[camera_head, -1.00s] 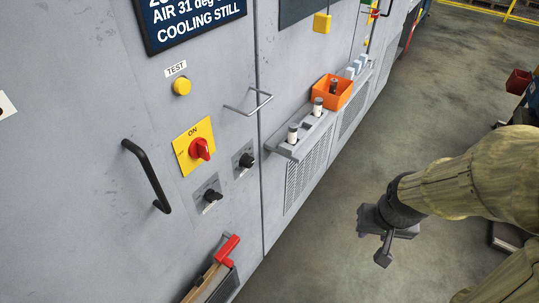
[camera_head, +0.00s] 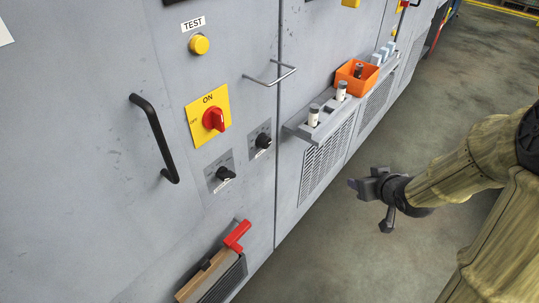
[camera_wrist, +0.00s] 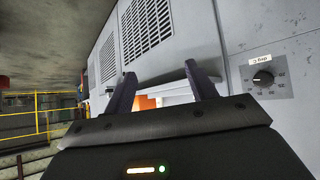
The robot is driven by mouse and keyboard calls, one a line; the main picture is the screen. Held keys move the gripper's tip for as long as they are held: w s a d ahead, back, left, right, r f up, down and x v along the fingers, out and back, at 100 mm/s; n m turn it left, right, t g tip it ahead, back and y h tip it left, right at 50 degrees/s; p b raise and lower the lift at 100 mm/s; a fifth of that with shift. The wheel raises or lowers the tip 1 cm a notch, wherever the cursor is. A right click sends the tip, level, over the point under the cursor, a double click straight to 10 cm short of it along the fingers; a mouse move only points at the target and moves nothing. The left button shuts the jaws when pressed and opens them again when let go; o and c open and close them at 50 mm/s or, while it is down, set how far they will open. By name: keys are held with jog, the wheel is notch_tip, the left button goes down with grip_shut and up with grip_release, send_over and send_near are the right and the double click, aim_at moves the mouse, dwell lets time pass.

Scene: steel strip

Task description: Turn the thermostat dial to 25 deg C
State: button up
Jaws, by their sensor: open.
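Two black dials on small grey plates sit on the grey cabinet front. One dial (camera_head: 225,173) is lower left. The other dial (camera_head: 263,140) is higher and to its right. Their markings are too small in the head view to tell which is the thermostat. The wrist view shows one black dial (camera_wrist: 262,78) with a printed scale at the right, outside the jaws; I cannot tell which of the two it is. My gripper (camera_head: 356,184) is open and empty, apart from the cabinet and to the right of both dials. Its two fingers also show in the wrist view (camera_wrist: 160,72).
A red switch (camera_head: 213,119) on a yellow plate, a yellow TEST button (camera_head: 200,44), a black handle (camera_head: 155,138) and a wire handle (camera_head: 270,76) surround the dials. A ledge with an orange bin (camera_head: 357,77) juts out at right.

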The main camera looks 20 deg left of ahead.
jog(key=s+a+n+g+y+b, duration=0.1)
jog(key=a+n+y+b, duration=0.4)
jog(key=a+y, duration=0.6)
jog(key=shift+s+a+y+b, duration=0.2)
jog(key=shift+a+y+b, duration=0.15)
jog(key=shift+y, duration=0.45)
send_near(268, 144)
jog(key=x, duration=0.9)
jog(key=shift+p, duration=0.3)
jog(key=c, duration=1)
